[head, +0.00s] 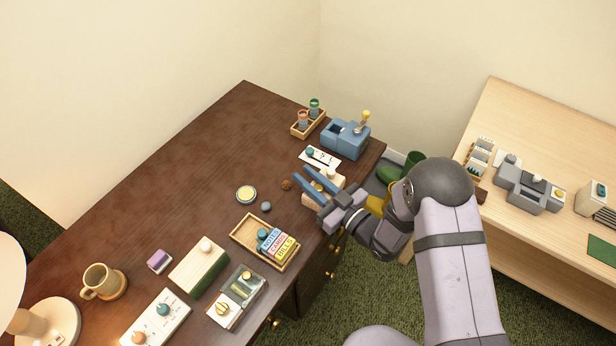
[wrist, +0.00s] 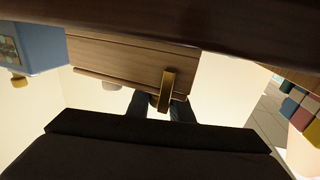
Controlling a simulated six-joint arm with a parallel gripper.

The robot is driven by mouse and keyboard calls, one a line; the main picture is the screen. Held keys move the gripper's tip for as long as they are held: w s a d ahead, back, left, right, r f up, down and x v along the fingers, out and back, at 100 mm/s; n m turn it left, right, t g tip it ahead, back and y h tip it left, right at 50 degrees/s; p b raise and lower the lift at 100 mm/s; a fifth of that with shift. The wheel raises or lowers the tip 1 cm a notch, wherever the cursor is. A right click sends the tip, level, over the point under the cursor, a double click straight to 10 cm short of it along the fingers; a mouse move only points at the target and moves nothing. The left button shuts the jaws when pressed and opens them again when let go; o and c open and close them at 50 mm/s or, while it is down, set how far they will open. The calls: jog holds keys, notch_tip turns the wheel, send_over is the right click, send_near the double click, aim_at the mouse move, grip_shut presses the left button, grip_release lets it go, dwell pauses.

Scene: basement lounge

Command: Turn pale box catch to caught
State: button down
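The pale box (head: 309,201) stands near the right edge of the desk, partly hidden behind my gripper in the head view. In the wrist view it shows as a wooden box (wrist: 120,56), with a brass catch (wrist: 167,88) on it. My gripper (head: 301,169) reaches over the box in the head view. In the wrist view my gripper's two fingers (wrist: 160,108) are apart, one on each side of the catch's end. I cannot tell whether they touch it. The catch's exact setting is unclear.
A blue device (head: 345,138) with a yellow-knobbed lever and a white card (head: 320,157) stand behind the box. A wooden tray (head: 247,240) with labelled blocks is in front. The desk's right edge is close.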

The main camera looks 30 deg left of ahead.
jog(key=shift+m+t, duration=0.5)
jog(key=shift+t, duration=0.3)
jog(key=m+t+h, duration=0.1)
jog(key=m+t+h+b, duration=0.1)
jog(key=t, duration=0.1)
jog(key=shift+w+d, duration=0.15)
jog(key=shift+w, duration=0.25)
jog(key=shift+w+d+m+t+h+b, duration=0.15)
jog(key=shift+w+m+t+h+b, duration=0.15)
jog(key=shift+m+t+h, duration=0.45)
jog(key=shift+w+d+m+t+h+b, duration=0.15)
jog(key=shift+m+t+h+b, duration=0.25)
jog(key=shift+m+t, duration=0.5)
jog(key=c, duration=1.6)
grip_release()
jog(key=shift+n+y+p, duration=0.25)
jog(key=shift+n+p, duration=0.05)
jog(key=shift+n, duration=0.05)
